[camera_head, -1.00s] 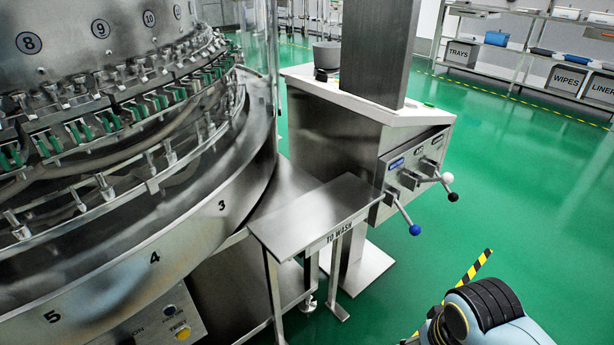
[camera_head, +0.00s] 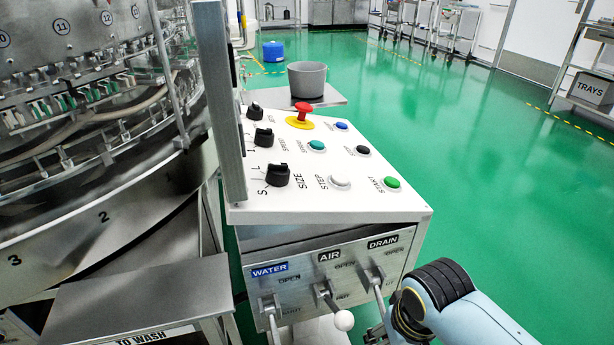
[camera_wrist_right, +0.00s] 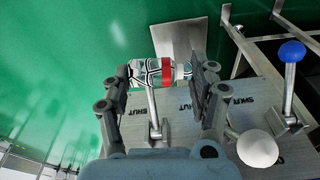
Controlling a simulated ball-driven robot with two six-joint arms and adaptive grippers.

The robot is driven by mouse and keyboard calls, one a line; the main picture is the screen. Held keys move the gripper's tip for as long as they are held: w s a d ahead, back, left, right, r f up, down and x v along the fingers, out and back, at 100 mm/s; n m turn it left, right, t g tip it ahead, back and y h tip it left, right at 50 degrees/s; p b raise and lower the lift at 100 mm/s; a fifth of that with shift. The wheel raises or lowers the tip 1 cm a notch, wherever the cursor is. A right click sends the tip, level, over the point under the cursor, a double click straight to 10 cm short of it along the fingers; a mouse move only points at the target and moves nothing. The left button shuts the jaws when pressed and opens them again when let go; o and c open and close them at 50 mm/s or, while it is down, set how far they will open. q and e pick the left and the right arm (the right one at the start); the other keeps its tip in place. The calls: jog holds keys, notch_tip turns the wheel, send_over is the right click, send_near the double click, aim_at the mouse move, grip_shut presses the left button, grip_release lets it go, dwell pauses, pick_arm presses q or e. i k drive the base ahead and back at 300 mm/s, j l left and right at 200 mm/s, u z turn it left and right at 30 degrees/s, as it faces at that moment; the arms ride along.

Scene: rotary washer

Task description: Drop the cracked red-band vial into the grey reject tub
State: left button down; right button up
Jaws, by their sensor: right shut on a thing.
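My right gripper (camera_wrist_right: 163,76) is shut on the cracked red-band vial (camera_wrist_right: 152,72) in the right wrist view. The vial is clear with dark crack lines and a red band, and lies crosswise between the two fingers. In the head view my right arm comes in at the bottom right; its gripper is mostly cut off by the bottom edge, and the vial cannot be made out there. The grey reject tub (camera_head: 307,80) stands upright behind the control console, well apart from my right gripper. Its inside is mostly hidden. My left gripper is not in view.
The console (camera_head: 385,205) has knobs, buttons and a red emergency stop (camera_head: 303,112). WATER, AIR and DRAIN levers (camera_head: 326,293) stick out of its front near my right arm. The rotary washer (camera_head: 80,120) and TO WASH shelf (camera_head: 140,295) are at left. Green floor at right is open.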

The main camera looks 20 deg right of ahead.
aim_at(310, 95)
jog(key=l+u, duration=0.15)
jog(key=l, duration=0.3)
jog(key=l+u, duration=0.2)
jog(key=l, duration=0.25)
jog(key=l+u, duration=0.15)
jog(key=l, duration=0.3)
jog(key=k+l+u, duration=0.15)
jog(key=l, duration=0.3)
jog(key=l+u, duration=0.2)
jog(key=l, duration=0.25)
jog(key=k+l+u, duration=0.15)
jog(key=l, duration=0.25)
jog(key=i+l+u, duration=0.15)
jog(key=l+u, duration=0.2)
jog(key=l, duration=0.45)
jog(key=l+u, duration=0.35)
jog(key=l, duration=0.5)
